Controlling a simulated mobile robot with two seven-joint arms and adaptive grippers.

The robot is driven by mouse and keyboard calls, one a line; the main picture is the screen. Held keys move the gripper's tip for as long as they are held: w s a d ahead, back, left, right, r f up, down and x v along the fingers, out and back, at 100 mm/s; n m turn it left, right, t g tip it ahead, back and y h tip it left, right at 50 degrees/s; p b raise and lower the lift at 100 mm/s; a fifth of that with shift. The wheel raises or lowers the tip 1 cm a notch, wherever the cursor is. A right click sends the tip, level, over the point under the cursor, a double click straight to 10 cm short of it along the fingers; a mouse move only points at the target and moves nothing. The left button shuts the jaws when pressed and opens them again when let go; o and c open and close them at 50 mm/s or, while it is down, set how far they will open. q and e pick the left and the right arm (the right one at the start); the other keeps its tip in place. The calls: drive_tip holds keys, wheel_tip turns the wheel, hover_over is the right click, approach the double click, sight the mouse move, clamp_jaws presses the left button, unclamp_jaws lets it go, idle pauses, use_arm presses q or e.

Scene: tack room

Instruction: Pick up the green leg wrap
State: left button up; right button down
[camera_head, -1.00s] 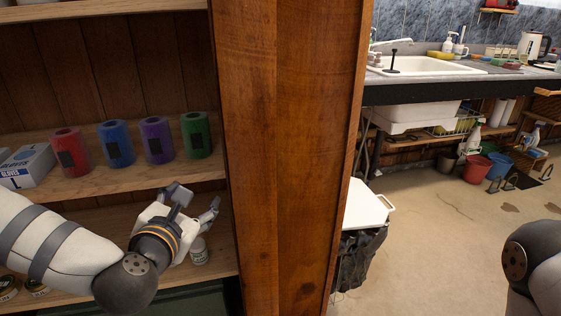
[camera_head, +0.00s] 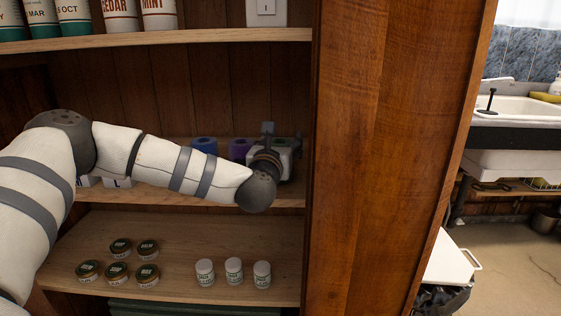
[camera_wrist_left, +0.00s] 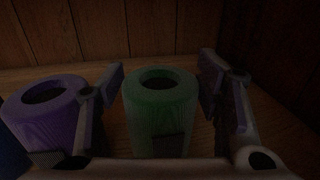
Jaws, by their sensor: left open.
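The green leg wrap (camera_wrist_left: 160,112) is an upright hollow roll on the middle shelf. In the left wrist view it stands between the two fingers of my left gripper (camera_wrist_left: 161,78), which is open, one finger on each side. In the head view the left gripper (camera_head: 281,140) is at the right end of the shelf, and my arm hides most of the green wrap. The purple leg wrap (camera_wrist_left: 46,110) stands just left of the left finger, and it also shows partly in the head view (camera_head: 239,148). My right gripper is out of view.
The blue wrap (camera_head: 204,145) stands farther left. The lower shelf (camera_head: 190,235) holds several tins and three small white jars (camera_head: 234,271). The upper shelf (camera_head: 210,38) holds containers. A wooden side panel (camera_head: 390,150) closes the cabinet close to the gripper's right.

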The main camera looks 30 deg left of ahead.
use_arm(q)
drive_tip(key=c, duration=0.9)
